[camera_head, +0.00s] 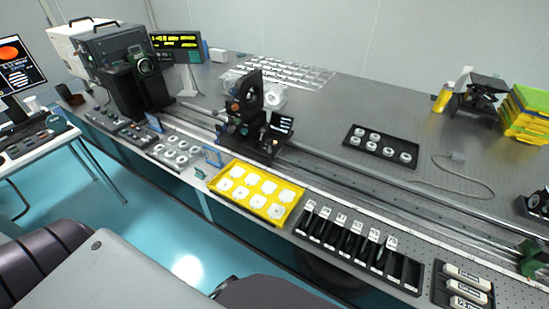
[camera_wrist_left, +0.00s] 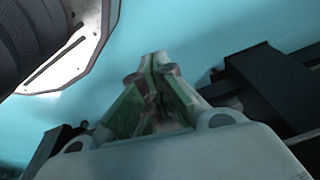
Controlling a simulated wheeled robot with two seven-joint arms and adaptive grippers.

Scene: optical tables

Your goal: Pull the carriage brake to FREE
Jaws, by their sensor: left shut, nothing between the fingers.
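The black carriage (camera_head: 262,142) stands on the long rail (camera_head: 370,178) in the middle of the table in the head view. It carries a dark upright mount, small knobs on its left and a small plate with white marks (camera_head: 284,124) on its right. I cannot make out which part is the brake, or its setting. My left gripper (camera_wrist_left: 156,62) shows in the left wrist view, shut and empty, with its greenish fingertips together over the blue floor. It does not show in the head view, away from the carriage.
In front of the rail lie a yellow tray (camera_head: 214,186) of white pieces and a black slotted rack (camera_head: 405,270). A black tray (camera_head: 353,145) of white rings lies behind the rail. A dark instrument (camera_head: 152,95) stands at the rail's left end. Perforated tabletop behind is partly free.

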